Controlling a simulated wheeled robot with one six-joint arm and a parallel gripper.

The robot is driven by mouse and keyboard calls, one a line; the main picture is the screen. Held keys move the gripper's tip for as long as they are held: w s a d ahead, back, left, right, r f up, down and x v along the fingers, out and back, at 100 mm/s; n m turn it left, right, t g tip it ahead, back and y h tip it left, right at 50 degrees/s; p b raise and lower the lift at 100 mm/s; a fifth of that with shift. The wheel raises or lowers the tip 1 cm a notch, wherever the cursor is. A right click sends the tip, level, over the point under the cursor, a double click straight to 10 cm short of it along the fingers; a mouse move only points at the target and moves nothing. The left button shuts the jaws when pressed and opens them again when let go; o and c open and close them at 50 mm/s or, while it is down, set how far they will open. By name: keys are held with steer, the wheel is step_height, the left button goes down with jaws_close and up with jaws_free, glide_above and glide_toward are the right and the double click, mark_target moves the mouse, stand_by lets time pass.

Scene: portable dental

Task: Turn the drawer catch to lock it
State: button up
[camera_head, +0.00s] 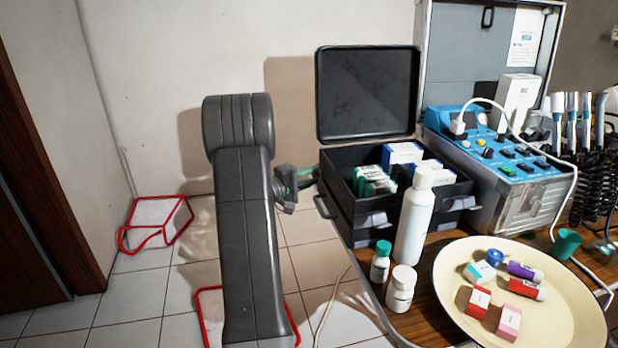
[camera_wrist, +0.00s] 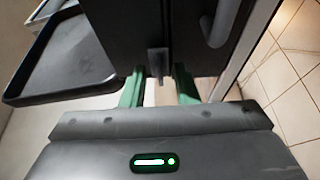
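A black drawer box (camera_head: 345,205) with its lid raised stands at the table's left edge. In the wrist view its dark side (camera_wrist: 120,35) fills the top. A small grey catch (camera_wrist: 157,62) sticks out from that side and points down in the picture. My gripper (camera_wrist: 159,78) has green fingers standing apart, one on each side of the catch's lower end, with a gap showing on both sides. In the head view my gripper (camera_head: 309,176) is at the box's left side, where the fingertips and any catch there are hard to make out.
A white bottle (camera_head: 414,215), two small bottles and a cream tray (camera_head: 565,327) with small boxes stand on the table. A blue dental unit (camera_head: 490,145) is behind. A curved dark handle (camera_wrist: 222,22) is right of the catch. The floor (camera_head: 130,300) at left is mostly clear.

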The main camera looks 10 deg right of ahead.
jaws_close()
steer(key=n+p, duration=0.1)
steer(key=n+g+y+p, duration=0.1)
steer(key=n, duration=0.1)
steer(key=shift+r, duration=0.3)
steer(key=n+g+y+p, duration=0.1)
steer(key=n+p, duration=0.2)
steer(key=shift+w+r, duration=0.1)
steer(key=shift+r, duration=0.1)
steer(key=n+g+p, duration=0.1)
steer(key=n+p, duration=0.1)
steer(key=p, duration=0.1)
steer(key=n+g+y+p, duration=0.1)
steer(key=n+p, duration=0.1)
steer(key=p, duration=0.2)
steer(key=shift+w+r+g, duration=0.15)
steer(key=shift+r+g, duration=0.05)
steer(key=shift+g, duration=0.1)
steer(key=n+g+p, duration=0.1)
steer(key=n+p, duration=0.1)
steer(key=p, duration=0.1)
steer(key=shift+w+f, duration=0.1)
steer(key=shift+f+n+g+p, duration=0.1)
steer(key=shift+n+g+p, duration=0.55)
steer(key=shift+p, duration=0.3)
steer(key=shift+f, duration=0.1)
